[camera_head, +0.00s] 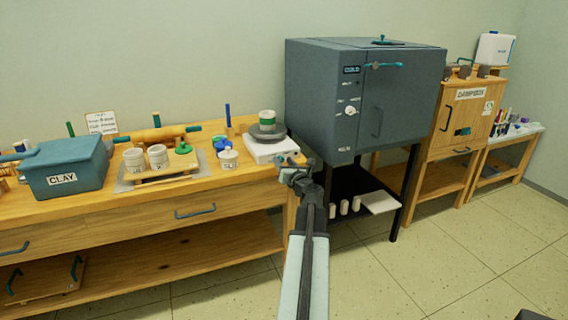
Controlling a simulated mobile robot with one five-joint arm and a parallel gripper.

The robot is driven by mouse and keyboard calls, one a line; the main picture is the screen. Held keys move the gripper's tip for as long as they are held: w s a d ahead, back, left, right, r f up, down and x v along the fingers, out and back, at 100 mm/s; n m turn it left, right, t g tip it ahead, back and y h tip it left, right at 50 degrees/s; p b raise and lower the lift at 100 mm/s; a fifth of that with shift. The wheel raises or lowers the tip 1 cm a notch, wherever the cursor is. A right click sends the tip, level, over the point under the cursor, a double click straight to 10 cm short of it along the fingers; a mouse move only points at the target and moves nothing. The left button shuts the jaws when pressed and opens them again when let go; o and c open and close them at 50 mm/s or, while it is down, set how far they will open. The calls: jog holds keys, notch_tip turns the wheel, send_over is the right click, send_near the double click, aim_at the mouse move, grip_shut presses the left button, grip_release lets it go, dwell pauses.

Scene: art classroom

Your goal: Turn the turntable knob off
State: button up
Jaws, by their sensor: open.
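The turntable (265,150) sits on the right end of the wooden bench. It has a white box base with a dark grey round plate on top. A white and green round item (267,117) stands on the plate. The turntable's knob cannot be made out; the base's front right corner is close behind my gripper in the picture. My gripper (297,166) is open and appears empty, just in front of and right of the turntable base. I cannot tell whether it touches the base.
A dark grey kiln (320,90) with a white dial (350,111) stands right of the bench (120,211). A wooden cabinet (470,105) is farther right. The floor in front is clear.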

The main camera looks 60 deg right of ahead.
grip_shut()
jog(key=shift+n, duration=2.8)
grip_release()
jog(key=shift+a, duration=0.1)
